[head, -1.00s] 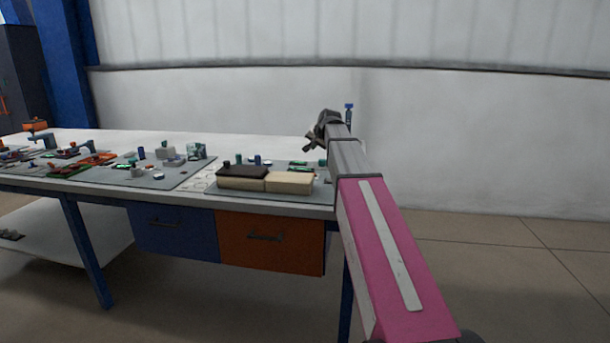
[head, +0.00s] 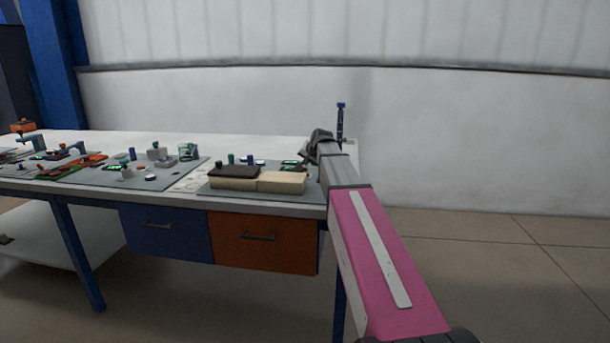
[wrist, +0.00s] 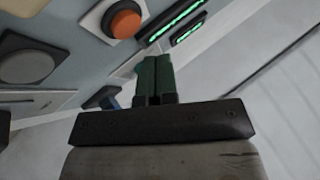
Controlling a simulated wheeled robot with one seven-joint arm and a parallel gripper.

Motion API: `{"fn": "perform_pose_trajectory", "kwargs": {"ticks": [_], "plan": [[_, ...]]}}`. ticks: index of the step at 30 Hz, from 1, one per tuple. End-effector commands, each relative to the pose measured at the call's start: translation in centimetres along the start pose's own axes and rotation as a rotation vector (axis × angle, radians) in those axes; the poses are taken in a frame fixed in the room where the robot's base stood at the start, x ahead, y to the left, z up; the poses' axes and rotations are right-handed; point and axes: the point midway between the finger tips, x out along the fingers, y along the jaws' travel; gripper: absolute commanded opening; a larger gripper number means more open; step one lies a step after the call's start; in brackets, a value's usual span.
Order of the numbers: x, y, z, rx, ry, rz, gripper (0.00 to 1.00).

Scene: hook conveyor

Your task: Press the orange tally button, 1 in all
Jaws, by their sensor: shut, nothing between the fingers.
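The orange tally button (wrist: 125,22) is a round orange cap in a pale square housing at the top of the wrist view. My gripper (wrist: 154,66) is shut and empty, its green fingers together. In that picture its tips lie below and a little right of the button, apart from it. How high the tips are above the panel I cannot tell. In the head view the end of my arm (head: 318,142) is over the right end of the bench, and the button cannot be made out there.
In the head view a dark brown block (head: 233,172) and a cream block (head: 282,182) lie on the bench (head: 150,193). Other panels fill its left.

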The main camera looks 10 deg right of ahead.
Motion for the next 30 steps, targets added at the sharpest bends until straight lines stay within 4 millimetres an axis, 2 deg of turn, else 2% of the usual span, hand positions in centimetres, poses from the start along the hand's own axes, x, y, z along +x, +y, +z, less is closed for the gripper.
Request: {"fn": "perform_pose_trajectory", "kwargs": {"ticks": [8,30], "plan": [[1.03,0.75,0.77,0.001,0.000,0.000,0.00],[1.05,0.76,0.77,0.000,0.000,0.000,0.00]]}}
